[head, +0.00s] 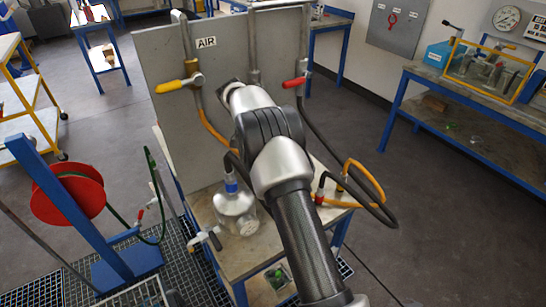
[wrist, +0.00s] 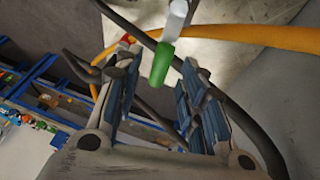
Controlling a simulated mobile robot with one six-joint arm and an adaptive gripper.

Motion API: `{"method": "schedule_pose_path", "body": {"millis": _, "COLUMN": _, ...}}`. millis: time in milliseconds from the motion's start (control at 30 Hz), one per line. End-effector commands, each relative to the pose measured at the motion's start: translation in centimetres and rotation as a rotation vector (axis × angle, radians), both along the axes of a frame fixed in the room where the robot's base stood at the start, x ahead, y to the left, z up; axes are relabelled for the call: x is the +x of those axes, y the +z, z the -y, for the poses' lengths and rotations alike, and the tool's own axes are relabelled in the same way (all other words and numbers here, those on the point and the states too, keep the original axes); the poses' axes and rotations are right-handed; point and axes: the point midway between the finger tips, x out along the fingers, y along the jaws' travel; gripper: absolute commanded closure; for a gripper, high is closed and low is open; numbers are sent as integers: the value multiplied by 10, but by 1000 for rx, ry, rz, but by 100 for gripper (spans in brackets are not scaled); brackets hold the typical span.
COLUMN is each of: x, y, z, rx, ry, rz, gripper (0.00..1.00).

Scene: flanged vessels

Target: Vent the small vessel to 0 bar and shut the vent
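A small, rounded, shiny vessel (head: 236,212) with a blue band at its neck stands on the table in the head view, partly behind my arm. A short valve with a dark handle (head: 215,240) shows at its lower left. I cannot tell which fitting is its vent, and no pressure reading on it is legible. In the wrist view a green-tipped lever (wrist: 162,62) on a pale metal stem lies just beyond and between my fingertips. My gripper (wrist: 160,85) is open, and I see nothing clamped in it. My arm hides the gripper in the head view.
A grey panel (head: 170,50) marked AIR carries a yellow-handled valve (head: 178,86) and a red-handled valve (head: 294,82). Orange and black hoses loop right of my arm; an orange hose (wrist: 250,35) crosses the wrist view. A red reel (head: 66,194) stands left. Floor is open at right.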

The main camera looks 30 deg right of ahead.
Motion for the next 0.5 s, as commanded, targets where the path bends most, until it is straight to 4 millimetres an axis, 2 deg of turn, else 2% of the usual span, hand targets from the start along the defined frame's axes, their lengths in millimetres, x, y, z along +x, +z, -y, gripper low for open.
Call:
{"method": "schedule_pose_path", "body": {"millis": 300, "x": 12, "y": 62, "z": -27, "rx": 0, "ry": 1, "rz": 4, "gripper": 63}}
{"method": "schedule_pose_path", "body": {"millis": 500, "x": 16, "y": 87, "z": -38, "rx": 0, "ry": -1, "rz": 1, "gripper": 63}}
